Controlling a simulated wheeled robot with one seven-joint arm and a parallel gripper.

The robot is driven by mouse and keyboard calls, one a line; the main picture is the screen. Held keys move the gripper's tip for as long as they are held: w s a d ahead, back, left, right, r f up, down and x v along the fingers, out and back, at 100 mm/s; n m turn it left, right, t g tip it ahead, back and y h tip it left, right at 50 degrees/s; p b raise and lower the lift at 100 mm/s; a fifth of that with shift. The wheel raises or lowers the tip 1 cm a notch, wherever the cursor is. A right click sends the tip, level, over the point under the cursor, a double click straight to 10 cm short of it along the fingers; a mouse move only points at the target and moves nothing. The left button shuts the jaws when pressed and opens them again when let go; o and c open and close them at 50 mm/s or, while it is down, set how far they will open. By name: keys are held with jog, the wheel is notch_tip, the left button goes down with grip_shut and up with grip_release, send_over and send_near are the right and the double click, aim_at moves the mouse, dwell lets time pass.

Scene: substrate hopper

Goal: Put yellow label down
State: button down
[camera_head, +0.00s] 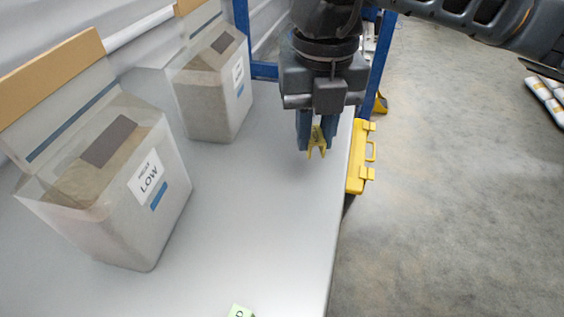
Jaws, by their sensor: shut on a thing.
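My gripper (317,134) points down at the right side of the grey table (250,220). The label's lower end is forked and sticks out below the fingertips. Its upper part is hidden between the fingers. The label seems to hang above the table top; the exact gap cannot be told.
A clear hopper marked LOW (150,215) stands on the table at the left, a second hopper (215,105) behind it. A pale green label (240,311) lies at the front edge of view. A yellow case (358,157) is beyond the table's right edge. The table's middle is clear.

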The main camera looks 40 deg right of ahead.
aim_at(284, 184)
jog(key=a+f, duration=0.1)
jog(key=w+a, duration=0.1)
jog(key=w+a+f, duration=0.1)
jog(key=a, duration=0.1)
jog(key=shift+f, duration=0.3)
jog(key=shift+f+p, duration=0.35)
jog(key=shift+f, duration=1.65)
jog(key=shift+f, duration=0.15)
jog(key=c, duration=1)
grip_release()
jog(key=shift+o, duration=0.2)
notch_tip(284, 184, up, 12)
jog(key=shift+r, duration=0.2)
